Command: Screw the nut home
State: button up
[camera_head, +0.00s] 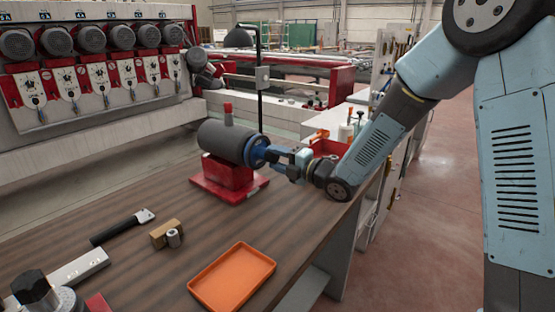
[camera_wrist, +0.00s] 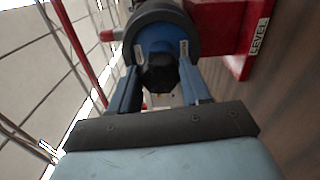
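A dark six-sided nut (camera_wrist: 160,74) sits in front of the blue hub (camera_wrist: 157,36) of a grey cylindrical unit (camera_head: 222,139). This unit lies horizontally on a red base (camera_head: 208,186) on the bench. My gripper (camera_wrist: 160,80) reaches the hub from the right in the head view (camera_head: 282,155). Its two blue fingers lie on opposite sides of the nut and appear to be shut on it. In the head view the nut is hidden between the fingers and the hub. How far the nut is threaded is hidden.
The brown bench (camera_head: 150,230) holds an orange tray (camera_head: 233,277), a wooden block (camera_head: 164,233), a small metal cylinder (camera_head: 173,238) and a black-handled tool (camera_head: 118,227). A black lamp post (camera_head: 260,100) stands behind the unit. A red bin (camera_head: 327,147) stands near my wrist.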

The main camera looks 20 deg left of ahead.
jog(key=c, duration=0.6)
jog(key=m, duration=0.6)
jog(key=shift+m, duration=0.4)
jog(key=m, duration=0.6)
jog(key=o, duration=1.2)
jog(key=shift+v, duration=3)
